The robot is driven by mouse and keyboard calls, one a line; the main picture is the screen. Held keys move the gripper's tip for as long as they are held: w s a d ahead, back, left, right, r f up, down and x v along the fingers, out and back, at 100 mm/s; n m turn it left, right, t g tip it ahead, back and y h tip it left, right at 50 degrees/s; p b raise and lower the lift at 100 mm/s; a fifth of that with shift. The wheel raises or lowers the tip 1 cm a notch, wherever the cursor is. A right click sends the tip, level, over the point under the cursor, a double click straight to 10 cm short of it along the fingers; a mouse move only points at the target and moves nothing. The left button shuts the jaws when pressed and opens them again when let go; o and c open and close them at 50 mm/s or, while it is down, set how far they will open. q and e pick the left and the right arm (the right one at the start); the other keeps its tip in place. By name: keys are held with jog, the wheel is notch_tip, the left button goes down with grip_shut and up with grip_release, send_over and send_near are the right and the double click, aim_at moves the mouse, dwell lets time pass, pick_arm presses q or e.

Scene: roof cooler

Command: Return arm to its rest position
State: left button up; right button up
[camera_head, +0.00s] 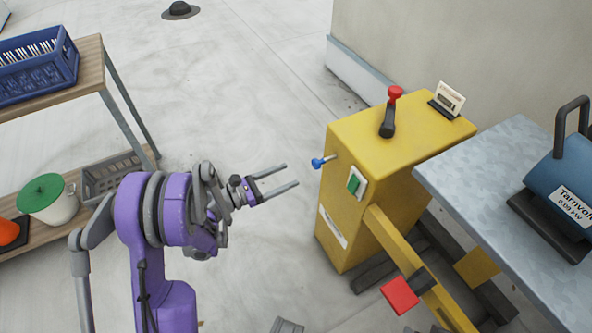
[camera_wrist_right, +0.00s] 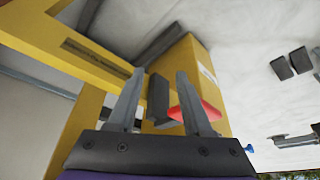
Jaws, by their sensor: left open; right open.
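My left gripper (camera_head: 278,181) is open and empty in the head view, with its two fingers pointing right. It is in the air above the pale floor, left of the yellow machine (camera_head: 338,190) and apart from its blue knob (camera_head: 322,162). My purple left arm reaches in from the lower left. My right gripper (camera_wrist_right: 155,95) shows in the right wrist view, its two fingers apart. A red part (camera_wrist_right: 196,110) and a dark grey block (camera_wrist_right: 158,98) show beyond and between its fingers; I cannot tell any contact. The right gripper is not clear in the head view.
A grey table (camera_head: 480,168) with a blue Tarnvolt unit (camera_head: 566,185) stands at right. A wooden shelf (camera_head: 85,85) with a blue crate (camera_head: 38,68) stands left. The floor between is clear.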

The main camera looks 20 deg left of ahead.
pick_arm(q)
jog(key=shift+s+a, duration=0.2)
jog(key=shift+s, duration=0.05)
dwell(0.3)
jog(key=s+d+m+g+y, duration=0.3)
jog(key=s+d+m+g, duration=0.5)
jog(key=d+m, duration=0.4)
jog(key=s+a+m+g+y, duration=0.25)
jog(key=s+m+y, duration=0.55)
jog(key=s+m, duration=0.85)
notch_tip(320, 180, up, 25)
jog(key=a+t+p, duration=0.1)
jog(key=p, duration=2)
jog(key=shift+w+t+p, duration=0.2)
jog(key=shift+t+p, duration=0.15)
pick_arm(e)
notch_tip(320, 180, up, 25)
jog(key=w+t, duration=0.1)
jog(key=shift+w, duration=0.2)
